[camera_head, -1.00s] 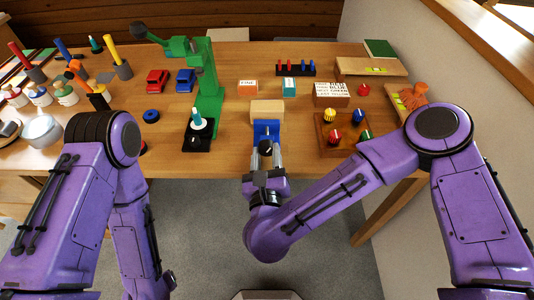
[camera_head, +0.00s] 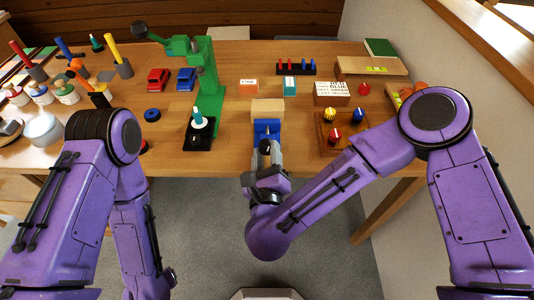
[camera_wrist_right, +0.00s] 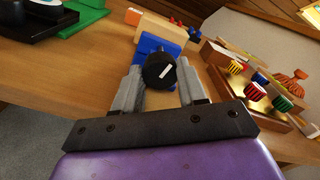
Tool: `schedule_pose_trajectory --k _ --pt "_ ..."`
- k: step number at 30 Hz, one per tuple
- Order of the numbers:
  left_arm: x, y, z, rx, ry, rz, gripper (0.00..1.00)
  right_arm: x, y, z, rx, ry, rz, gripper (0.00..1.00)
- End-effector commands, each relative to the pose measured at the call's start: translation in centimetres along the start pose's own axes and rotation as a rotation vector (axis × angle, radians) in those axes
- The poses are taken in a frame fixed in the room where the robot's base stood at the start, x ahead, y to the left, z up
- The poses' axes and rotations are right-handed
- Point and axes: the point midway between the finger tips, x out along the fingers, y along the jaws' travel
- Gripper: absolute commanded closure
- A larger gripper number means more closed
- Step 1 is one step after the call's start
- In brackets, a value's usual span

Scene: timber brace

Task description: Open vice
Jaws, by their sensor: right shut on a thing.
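The vice is blue (camera_head: 267,127) and sits at the front edge of the table, in front of a light wooden block (camera_head: 267,108). In the right wrist view its blue body (camera_wrist_right: 160,42) stands behind a round black knob (camera_wrist_right: 159,70) with a white mark. My right gripper (camera_head: 266,152) is at the front of the vice. In the right wrist view its two grey fingers (camera_wrist_right: 158,82) are on either side of the black knob, shut on it. The white mark is tilted. My left arm hangs at the left; its gripper is not visible.
A green drill press (camera_head: 207,85) stands left of the vice on the table. A wooden board with coloured knobs (camera_head: 323,146) lies to the right. Red (camera_head: 157,79) and blue (camera_head: 186,79) toy cars are behind left. The floor in front is clear.

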Motion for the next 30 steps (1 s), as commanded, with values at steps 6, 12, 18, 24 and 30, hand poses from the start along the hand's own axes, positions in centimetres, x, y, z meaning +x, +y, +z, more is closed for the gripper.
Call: schedule_pose_trajectory --k 6,12,18,24,30 --pt "0.01 0.00 0.01 0.000 0.000 0.000 0.33 -0.01 0.03 -0.08 0.000 0.002 0.001 0.33" --pt "0.02 0.00 0.01 0.000 0.000 0.000 0.33 -0.04 0.08 -0.08 -0.001 0.001 0.002 0.33" --pt "0.02 0.00 0.01 0.000 0.000 0.000 0.33 -0.07 0.10 -0.09 -0.001 0.001 0.003 0.33" --pt "0.03 0.00 0.01 0.000 0.000 0.000 0.33 -0.08 0.11 -0.11 -0.001 0.002 0.003 0.33" --pt "0.31 0.03 0.13 0.000 0.000 0.000 0.33 -0.07 0.14 -0.35 0.101 0.007 0.003 0.33"
